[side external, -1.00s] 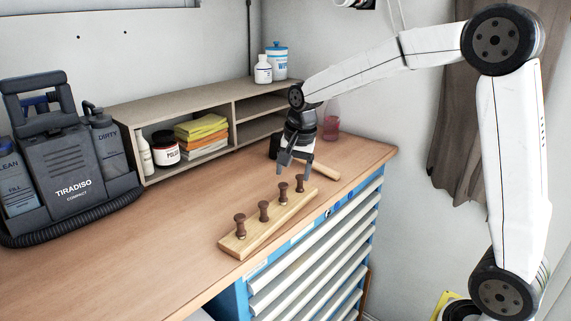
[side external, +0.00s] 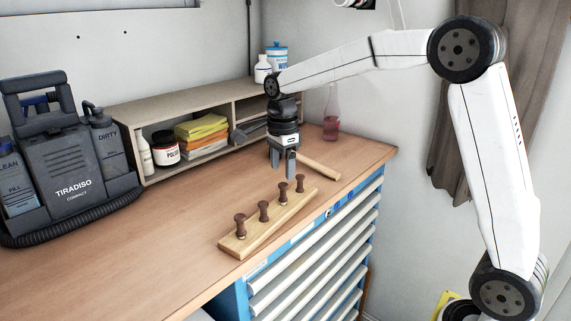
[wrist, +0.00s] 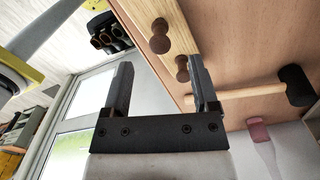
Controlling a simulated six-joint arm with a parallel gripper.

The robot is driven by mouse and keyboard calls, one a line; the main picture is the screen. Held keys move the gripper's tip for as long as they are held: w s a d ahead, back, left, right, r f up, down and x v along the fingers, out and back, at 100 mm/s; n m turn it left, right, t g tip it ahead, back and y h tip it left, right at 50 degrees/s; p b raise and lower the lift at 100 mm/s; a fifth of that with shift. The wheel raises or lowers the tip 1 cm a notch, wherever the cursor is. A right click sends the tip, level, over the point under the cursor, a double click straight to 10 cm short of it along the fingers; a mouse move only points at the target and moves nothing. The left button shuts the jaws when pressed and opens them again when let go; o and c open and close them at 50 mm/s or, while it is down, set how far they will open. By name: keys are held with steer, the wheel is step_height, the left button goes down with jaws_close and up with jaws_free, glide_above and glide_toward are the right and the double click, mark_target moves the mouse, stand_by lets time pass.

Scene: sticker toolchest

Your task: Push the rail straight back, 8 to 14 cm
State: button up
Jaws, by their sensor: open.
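The rail (side external: 247,243) is a light wooden bar with several dark brown pegs standing up from it. It lies near the front edge of the bench top, at a slant in the side view. Its end also shows in the wrist view (wrist: 186,53), with two pegs visible. My gripper (side external: 282,174) is open and empty, pointing down just behind the far end of the rail. In the side view it appears apart from the rail and above the bench. In the wrist view one finger of my gripper (wrist: 164,88) appears close to a peg; contact cannot be told.
A mallet (side external: 321,168) lies beyond the rail; its dark head shows in the wrist view (wrist: 297,86). A pink bottle (side external: 331,126) stands farther back. A shelf unit (side external: 190,100) lines the wall. Bare bench top (side external: 150,240) lies left of the rail.

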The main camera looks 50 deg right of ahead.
mark_target(282, 184)
stand_by(0.4)
steer(key=shift+f, duration=3.95)
jaws_close()
